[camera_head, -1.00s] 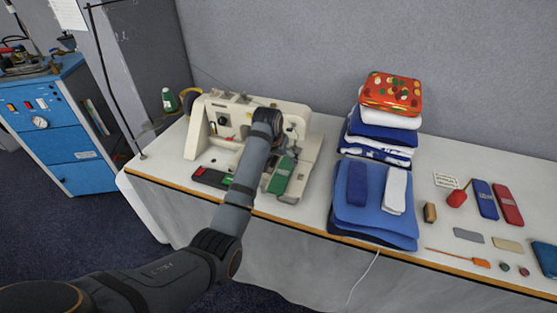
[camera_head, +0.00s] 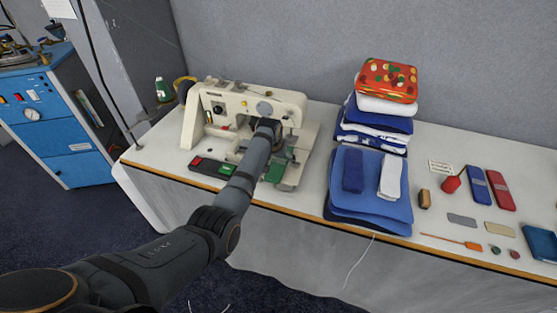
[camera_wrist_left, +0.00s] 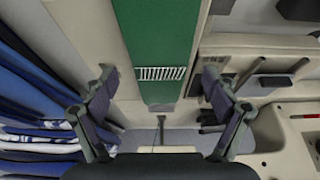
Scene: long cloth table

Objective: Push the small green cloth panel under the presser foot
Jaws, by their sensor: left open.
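The green cloth panel (camera_head: 277,168) lies flat on the right-hand part of the sewing machine (camera_head: 222,108) bed, partly covered by my left arm. In the left wrist view the panel (camera_wrist_left: 158,40) is a long green strip with a white striped mark, running between my fingers. My left gripper (camera_wrist_left: 157,77) is open, one finger on each side of the strip, apart from it. In the head view my own wrist hides the fingers. I cannot make out the presser foot clearly. My right gripper is not in view.
A stack of folded blue and white cloth (camera_head: 370,190) stands right of the machine, topped by a red patterned bundle (camera_head: 387,80). Small tools and blocks lie further right. A dark tray with a green piece (camera_head: 213,167) lies in front of the machine.

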